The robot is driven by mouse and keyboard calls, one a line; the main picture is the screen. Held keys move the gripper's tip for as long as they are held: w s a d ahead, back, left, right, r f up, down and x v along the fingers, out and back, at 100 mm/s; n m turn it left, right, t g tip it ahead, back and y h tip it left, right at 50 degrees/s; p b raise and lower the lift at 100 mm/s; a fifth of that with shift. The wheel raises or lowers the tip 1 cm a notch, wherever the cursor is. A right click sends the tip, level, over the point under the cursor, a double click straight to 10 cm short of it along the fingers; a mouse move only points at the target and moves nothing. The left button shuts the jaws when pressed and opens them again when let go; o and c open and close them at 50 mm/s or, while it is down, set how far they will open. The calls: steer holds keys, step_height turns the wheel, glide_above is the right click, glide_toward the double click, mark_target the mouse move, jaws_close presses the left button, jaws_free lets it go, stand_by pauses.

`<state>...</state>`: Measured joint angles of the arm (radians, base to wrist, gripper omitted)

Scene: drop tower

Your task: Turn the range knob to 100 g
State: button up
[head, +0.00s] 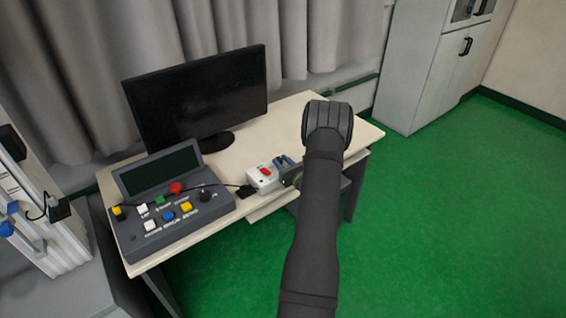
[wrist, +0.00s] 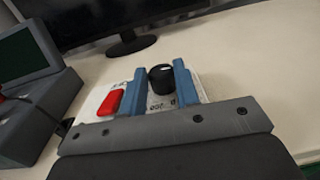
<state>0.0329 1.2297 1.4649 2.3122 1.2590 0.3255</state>
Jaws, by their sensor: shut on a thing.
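A small white box (head: 262,181) with a red switch (head: 265,171) sits near the table's front edge, right of the grey console. In the wrist view a round black knob (wrist: 161,82) stands on this box, right of the red switch, which also shows there (wrist: 110,102). My gripper (wrist: 159,70) has its two blue fingers on either side of the knob and is shut on it. Dark print shows on the box below the knob, too small and partly covered to read surely. In the head view my gripper's blue fingers (head: 284,162) hide the knob. Its setting cannot be told.
The grey console (head: 140,246) with a screen (head: 160,172), several coloured buttons and another black knob (head: 205,195) stands at left. A black monitor (head: 200,95) stands behind. A dark cable runs beside the box. The table's right part (head: 290,115) is clear.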

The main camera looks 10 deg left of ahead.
steer(key=shift+m+t+h, duration=0.4)
steer(key=o, duration=1)
steer(key=shift+s, duration=0.1)
steer(key=v, duration=1.7)
steer(key=shift+s+d+r, duration=0.1)
steer(key=shift+s, duration=0.05)
